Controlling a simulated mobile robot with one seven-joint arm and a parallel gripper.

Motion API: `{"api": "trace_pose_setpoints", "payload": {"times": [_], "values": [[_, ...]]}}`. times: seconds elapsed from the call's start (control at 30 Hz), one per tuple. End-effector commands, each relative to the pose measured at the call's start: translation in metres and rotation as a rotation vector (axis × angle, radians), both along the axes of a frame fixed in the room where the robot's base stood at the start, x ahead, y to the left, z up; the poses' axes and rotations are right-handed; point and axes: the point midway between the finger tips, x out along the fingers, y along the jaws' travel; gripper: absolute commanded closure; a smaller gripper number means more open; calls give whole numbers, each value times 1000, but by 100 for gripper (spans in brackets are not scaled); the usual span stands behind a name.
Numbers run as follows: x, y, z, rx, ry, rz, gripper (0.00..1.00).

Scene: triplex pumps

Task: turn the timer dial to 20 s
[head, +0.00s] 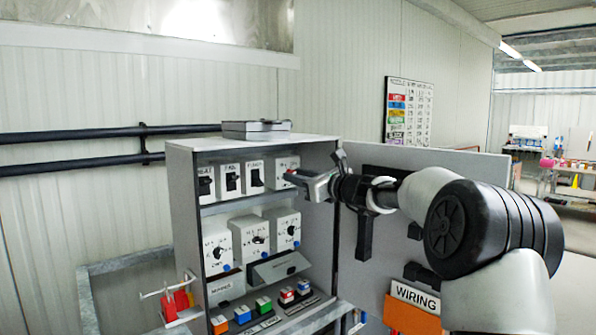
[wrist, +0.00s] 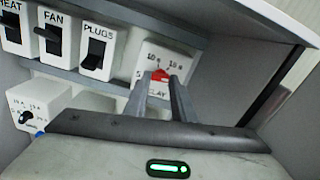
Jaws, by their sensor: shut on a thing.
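The timer box (wrist: 186,60) is a white box at the right end of the upper row in the wrist view; it also shows in the head view (head: 285,163). Its red dial (wrist: 160,75) sits on the front between my fingertips. My gripper (wrist: 160,84) is shut on the dial; it also shows in the head view (head: 292,178). Small seconds marks are printed above the dial, but I cannot read them surely. My fingers hide part of the lower lettering, and I cannot tell which mark the dial points to.
Switch boxes marked FAN (wrist: 48,35) and PLUGS (wrist: 97,45) stand left of the timer. White dial boxes (head: 250,238) fill the shelf below. The cabinet's grey side wall (wrist: 235,85) is close on the right. A grey case (head: 256,130) lies on top.

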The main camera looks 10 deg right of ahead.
Motion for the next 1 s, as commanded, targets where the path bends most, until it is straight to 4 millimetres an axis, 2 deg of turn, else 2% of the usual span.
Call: {"api": "trace_pose_setpoints", "payload": {"times": [0.4,0.9,0.93,1.0], "values": [[0,0,0,147,87,0,99],[0,0,-1,163,96,0,99],[0,0,-1,163,95,0,75],[0,0,-1,163,95,0,63]]}}
